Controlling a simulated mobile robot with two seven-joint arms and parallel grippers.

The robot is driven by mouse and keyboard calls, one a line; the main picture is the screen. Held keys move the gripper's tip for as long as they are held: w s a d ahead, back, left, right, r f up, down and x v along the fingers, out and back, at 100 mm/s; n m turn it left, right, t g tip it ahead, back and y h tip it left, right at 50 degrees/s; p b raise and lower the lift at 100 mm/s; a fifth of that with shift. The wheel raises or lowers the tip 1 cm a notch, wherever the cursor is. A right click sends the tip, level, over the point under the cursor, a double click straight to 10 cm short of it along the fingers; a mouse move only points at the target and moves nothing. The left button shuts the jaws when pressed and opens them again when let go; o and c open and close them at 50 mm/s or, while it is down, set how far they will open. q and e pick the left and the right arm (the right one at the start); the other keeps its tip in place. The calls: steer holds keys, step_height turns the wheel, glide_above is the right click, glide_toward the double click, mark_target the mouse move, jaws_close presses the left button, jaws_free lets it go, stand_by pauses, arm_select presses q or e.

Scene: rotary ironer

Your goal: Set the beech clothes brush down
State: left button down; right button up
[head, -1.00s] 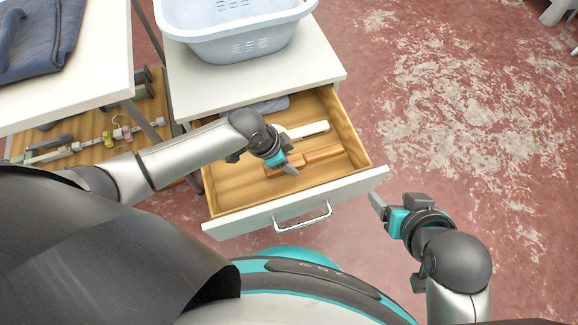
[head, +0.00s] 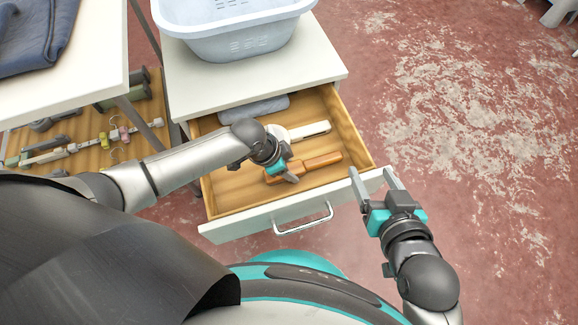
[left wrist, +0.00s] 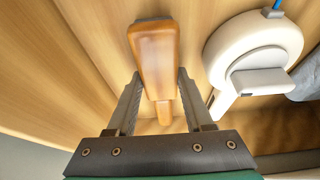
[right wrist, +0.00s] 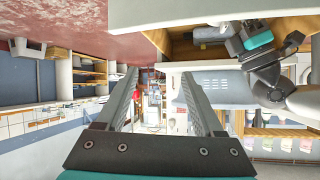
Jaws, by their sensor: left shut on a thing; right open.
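The beech clothes brush (head: 322,160), orange-brown with a long block and a narrower end, is inside the open drawer (head: 226,190). In the left wrist view the brush (left wrist: 155,58) lies between the two fingers. My left gripper (head: 290,174) is shut on it, low in the drawer. Part of the brush is hidden by the gripper in the head view. I cannot tell whether it touches the drawer floor. My right gripper (head: 372,172) is open and empty by the drawer's front right corner; its spread fingers also show in the right wrist view (right wrist: 160,80).
A white round-headed tool with a handle (head: 308,130) lies just behind the brush. A folded grey cloth (head: 253,109) lies at the drawer's back. A pale blue basket (head: 240,40) stands on the cabinet top (head: 320,70). The drawer's front left floor is bare.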

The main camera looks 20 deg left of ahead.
arm_select(q)
steer(key=shift+f, duration=0.15)
steer(key=shift+c, duration=1.4)
jaws_free()
arm_select(e)
steer(key=shift+a, duration=0.1)
arm_select(q)
steer(key=shift+p+v, duration=0.45)
steer(key=shift+v, duration=0.35)
steer(key=shift+p+v, duration=0.6)
steer(key=shift+v, duration=0.35)
steer(key=p+v, duration=0.2)
steer(key=v, duration=0.1)
arm_select(e)
steer(key=s+d+g+h, duration=0.4)
steer(key=s+d+g, duration=0.2)
steer(key=d, duration=0.2)
arm_select(q)
steer(key=p+v, duration=0.2)
steer(key=v, duration=0.2)
steer(key=shift+r, duration=0.2)
steer(key=shift+s+a+r+p, duration=0.15)
steer(key=shift+a+r+p, duration=0.05)
steer(key=shift+r+p, duration=0.45)
arm_select(e)
step_height(320, 180, down, 7)
steer(key=g, duration=0.1)
steer(key=shift+m+g, duration=0.3)
